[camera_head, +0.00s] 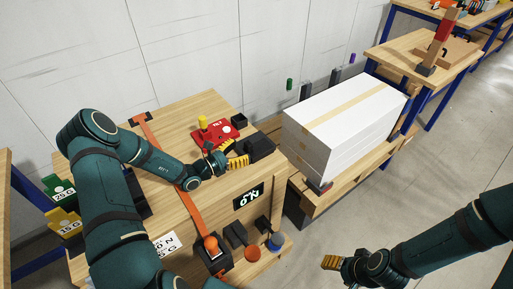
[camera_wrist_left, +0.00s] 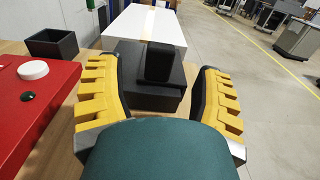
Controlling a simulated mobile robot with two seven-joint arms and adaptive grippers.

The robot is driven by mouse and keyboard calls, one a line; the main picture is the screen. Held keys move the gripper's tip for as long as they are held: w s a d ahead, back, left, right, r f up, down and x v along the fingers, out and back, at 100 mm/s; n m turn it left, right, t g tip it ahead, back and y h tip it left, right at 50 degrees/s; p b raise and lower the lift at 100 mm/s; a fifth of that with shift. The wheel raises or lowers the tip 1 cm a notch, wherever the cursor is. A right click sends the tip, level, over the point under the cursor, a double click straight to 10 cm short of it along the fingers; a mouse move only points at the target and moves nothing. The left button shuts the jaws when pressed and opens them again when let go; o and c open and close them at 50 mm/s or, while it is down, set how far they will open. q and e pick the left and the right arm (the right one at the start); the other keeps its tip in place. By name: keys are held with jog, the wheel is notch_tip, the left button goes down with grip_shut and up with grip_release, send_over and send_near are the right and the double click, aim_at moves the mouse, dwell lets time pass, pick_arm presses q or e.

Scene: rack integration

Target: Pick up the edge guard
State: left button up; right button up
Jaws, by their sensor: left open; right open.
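A black block with a raised rounded part (camera_wrist_left: 160,63) stands on the wooden bench; I cannot tell for sure that it is the edge guard. It also shows in the head view (camera_head: 262,146). My left gripper (camera_head: 238,161) is open, its yellow-padded fingers on either side of the near part of the block in the left wrist view (camera_wrist_left: 157,85). I cannot tell whether they touch it. My right gripper (camera_head: 333,263) is open and empty, low over the floor at the right.
An orange strap (camera_head: 170,165) crosses the bench. White stacked boxes (camera_head: 335,130) stand on a pallet beyond.

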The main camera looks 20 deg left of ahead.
aim_at(246, 147)
pick_arm(q)
jog(key=x, duration=0.5)
jog(key=shift+r+b, duration=0.15)
jog(key=shift+b, duration=0.15)
grip_shut()
